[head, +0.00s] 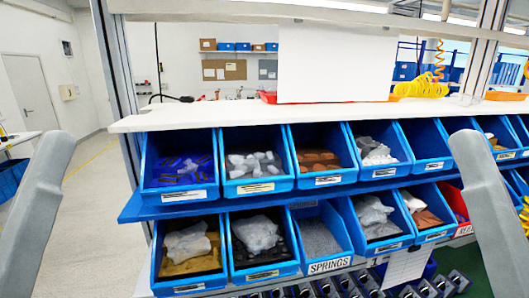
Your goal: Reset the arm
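Only grey links of my two arms show in the head view. My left arm (35,205) stands at the left edge and my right arm (492,215) at the right edge. Both rise from the bottom and end in rounded tops. Neither gripper is in view, so I cannot see their fingers or whether they hold anything. I cannot make out a rotary switch.
A rack with two rows of blue bins (258,190) fills the middle, holding bagged and loose parts. A white shelf (300,114) runs above, with a white panel (335,60) on it. Dark parts (345,287) line the bottom. Open floor (95,215) lies left.

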